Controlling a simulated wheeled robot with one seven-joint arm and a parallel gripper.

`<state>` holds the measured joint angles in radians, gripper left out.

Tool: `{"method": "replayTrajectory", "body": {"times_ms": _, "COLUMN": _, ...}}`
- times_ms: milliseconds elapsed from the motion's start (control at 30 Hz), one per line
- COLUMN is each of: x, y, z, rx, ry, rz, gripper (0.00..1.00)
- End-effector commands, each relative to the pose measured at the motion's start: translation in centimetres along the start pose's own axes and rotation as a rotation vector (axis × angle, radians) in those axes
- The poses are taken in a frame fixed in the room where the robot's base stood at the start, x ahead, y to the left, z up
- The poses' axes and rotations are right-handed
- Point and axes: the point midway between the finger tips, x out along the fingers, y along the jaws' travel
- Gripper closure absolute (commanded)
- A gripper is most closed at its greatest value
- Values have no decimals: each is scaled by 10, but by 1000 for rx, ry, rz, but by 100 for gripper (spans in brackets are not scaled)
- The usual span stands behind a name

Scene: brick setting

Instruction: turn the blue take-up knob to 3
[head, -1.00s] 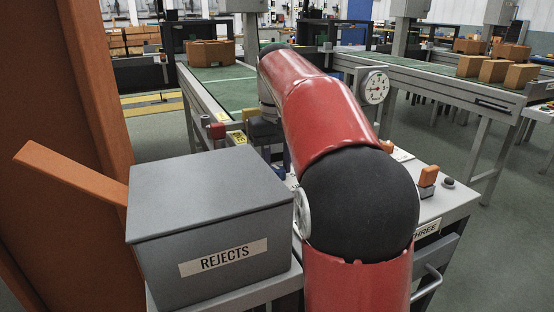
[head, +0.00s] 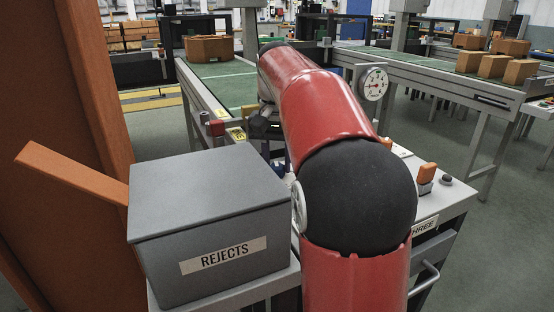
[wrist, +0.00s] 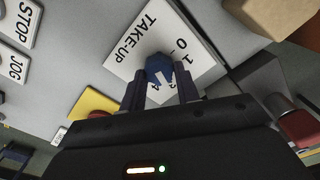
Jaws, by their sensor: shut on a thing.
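The blue take-up knob (wrist: 159,68) shows in the wrist view, on a white plate (wrist: 135,48) lettered TAKE-UP. The plate carries the numbers 0 and 1 and further marks partly hidden by my gripper. My gripper (wrist: 160,88) has a finger on each side of the knob and is shut on it. A pale mark shows on the knob's near side between the fingers; I cannot tell which number it points to. In the head view my red arm hides most of the knob and gripper.
White STOP (wrist: 20,22) and JOG (wrist: 14,62) labels lie left of the knob in the wrist view. In the head view, a grey REJECTS box (head: 212,225) stands left of my arm, and an orange switch (head: 426,173) and round gauge (head: 373,84) are to its right.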

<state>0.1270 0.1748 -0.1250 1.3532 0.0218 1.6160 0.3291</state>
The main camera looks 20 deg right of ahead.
Motion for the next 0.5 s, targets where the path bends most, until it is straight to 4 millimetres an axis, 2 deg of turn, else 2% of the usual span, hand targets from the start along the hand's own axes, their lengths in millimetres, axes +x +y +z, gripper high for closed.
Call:
{"method": "replayTrajectory", "body": {"times_ms": 333, "x": -1, "y": 0, "z": -1, "rx": 2, "ry": 5, "rz": -1, "gripper": 91}}
{"method": "replayTrajectory", "body": {"times_ms": 367, "x": -1, "y": 0, "z": -1, "rx": 2, "ry": 5, "rz": -1, "gripper": 65}}
{"method": "replayTrajectory", "body": {"times_ms": 500, "x": -1, "y": 0, "z": 0, "rx": 1, "ry": 3, "rz": -1, "gripper": 47}}
